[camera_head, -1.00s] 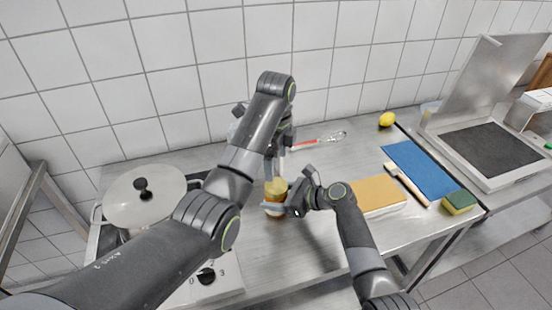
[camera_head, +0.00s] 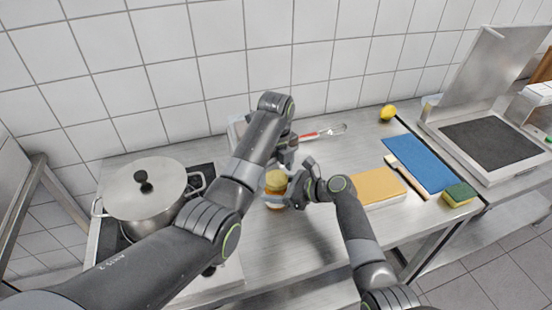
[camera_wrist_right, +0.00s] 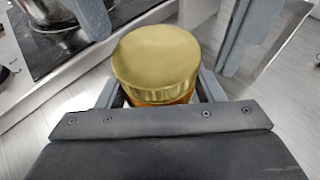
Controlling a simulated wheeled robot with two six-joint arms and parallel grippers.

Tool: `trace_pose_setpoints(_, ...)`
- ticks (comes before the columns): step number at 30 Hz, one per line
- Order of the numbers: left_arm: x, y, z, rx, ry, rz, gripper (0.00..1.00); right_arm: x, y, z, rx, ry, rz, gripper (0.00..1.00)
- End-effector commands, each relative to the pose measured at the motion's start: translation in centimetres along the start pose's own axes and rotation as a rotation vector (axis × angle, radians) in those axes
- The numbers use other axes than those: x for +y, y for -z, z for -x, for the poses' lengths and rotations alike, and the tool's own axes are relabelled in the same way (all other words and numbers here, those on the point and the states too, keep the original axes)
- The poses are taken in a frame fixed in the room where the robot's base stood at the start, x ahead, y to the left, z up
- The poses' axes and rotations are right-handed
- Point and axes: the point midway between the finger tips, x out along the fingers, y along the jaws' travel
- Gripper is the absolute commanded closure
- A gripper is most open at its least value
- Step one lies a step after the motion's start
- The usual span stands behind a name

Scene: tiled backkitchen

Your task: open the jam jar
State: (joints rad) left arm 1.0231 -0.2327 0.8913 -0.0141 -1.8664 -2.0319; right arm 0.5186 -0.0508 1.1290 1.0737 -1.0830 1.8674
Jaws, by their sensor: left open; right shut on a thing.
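The jam jar (camera_head: 274,197) is upright with a gold lid (camera_head: 276,180) on it and amber contents below. My right gripper (camera_head: 280,201) is shut around the jar's body from the right. In the right wrist view the lid (camera_wrist_right: 155,62) fills the middle, and the right fingers flank the jar just below it. My left gripper (camera_head: 288,163) is open, just behind and above the lid in the head view. Its two fingers also show at the top of the right wrist view, one on each side of the lid and apart from it. The jar's lower part is mostly hidden.
A lidded steel pot (camera_head: 147,200) stands on the stove at left. A whisk (camera_head: 325,132) lies behind the grippers. A yellow-topped board (camera_head: 378,187), a brush (camera_head: 404,174), a blue mat (camera_head: 415,163), a sponge (camera_head: 459,194) and a lemon (camera_head: 388,112) are at right.

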Motion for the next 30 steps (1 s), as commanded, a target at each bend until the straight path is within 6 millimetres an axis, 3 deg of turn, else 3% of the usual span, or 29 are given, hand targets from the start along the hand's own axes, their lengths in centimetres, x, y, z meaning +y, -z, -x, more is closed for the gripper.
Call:
trace_pose_setpoints(6, 0.0, 0.0, -1.4, -0.001, 0.0, 0.0, 0.25, 0.0, 0.0, 0.0, 0.0, 0.001, 0.0, 1.0)
trace_pose_setpoints(14, 0.0, 0.0, -1.6, -0.001, 0.0, 0.0, 0.25, 0.0, 0.0, 0.0, 0.0, 0.001, 0.0, 1.0)
trace_pose_setpoints(24, 0.0, 0.0, -1.5, -0.001, 0.0, 0.001, 0.69, 0.0, 0.0, 0.0, 0.0, 0.0, 0.0, 1.0)
trace_pose_setpoints(30, 0.0, 0.0, -1.5, -0.001, 0.0, 0.054, 0.71, 0.0, 0.0, 0.0, 0.0, 0.001, 0.0, 1.0)
